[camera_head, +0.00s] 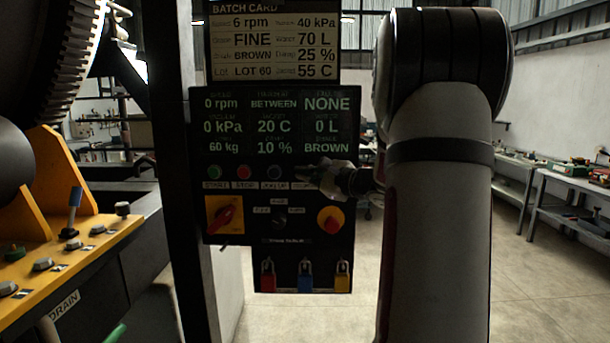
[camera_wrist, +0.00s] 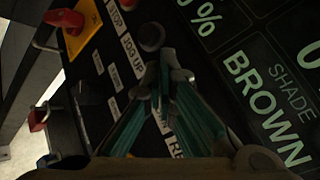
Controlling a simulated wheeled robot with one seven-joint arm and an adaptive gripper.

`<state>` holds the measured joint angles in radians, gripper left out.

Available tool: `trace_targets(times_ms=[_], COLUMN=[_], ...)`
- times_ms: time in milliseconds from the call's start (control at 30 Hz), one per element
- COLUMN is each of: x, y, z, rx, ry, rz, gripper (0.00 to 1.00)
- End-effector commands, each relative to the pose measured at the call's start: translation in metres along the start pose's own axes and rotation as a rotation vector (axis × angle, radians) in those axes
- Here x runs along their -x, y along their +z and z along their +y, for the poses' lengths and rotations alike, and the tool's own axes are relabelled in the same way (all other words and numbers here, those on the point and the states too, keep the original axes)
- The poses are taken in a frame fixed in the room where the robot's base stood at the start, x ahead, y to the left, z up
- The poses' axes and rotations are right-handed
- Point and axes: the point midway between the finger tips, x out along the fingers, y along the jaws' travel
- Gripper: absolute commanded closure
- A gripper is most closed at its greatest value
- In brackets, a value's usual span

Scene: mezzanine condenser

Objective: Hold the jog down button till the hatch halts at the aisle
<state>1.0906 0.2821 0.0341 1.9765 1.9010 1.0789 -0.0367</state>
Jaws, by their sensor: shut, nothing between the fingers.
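The dark control panel (camera_head: 225,170) stands in the middle of the head view. Its button row has a green start button (camera_head: 214,172), a red stop button (camera_head: 244,172) and a dark jog up button (camera_head: 274,172). The jog up button also shows in the wrist view (camera_wrist: 151,37). My gripper (camera_head: 301,173) is shut and empty, with its tips at the row's right end, just past jog up. In the wrist view the fingertips (camera_wrist: 168,82) cover the jog down button's place; I cannot tell whether they touch it. The hatch is not identifiable in either view.
The display (camera_head: 275,122) reads 0 rpm and "BETWEEN". Below the buttons are a red rotary switch (camera_head: 224,215), a red knob on yellow (camera_head: 330,219) and hanging padlocks (camera_head: 305,277). A geared drum (camera_head: 60,50) and yellow lever console (camera_head: 75,245) stand left. Open floor lies right.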

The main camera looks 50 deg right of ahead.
Motion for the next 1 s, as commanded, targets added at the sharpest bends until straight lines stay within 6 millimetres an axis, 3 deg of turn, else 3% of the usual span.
trace_targets(times_ms=[1000], x=[-0.0068], y=[-0.0048], z=[-0.0049], rx=[0.000], ry=[0.000], rz=[0.000], gripper=[1.00])
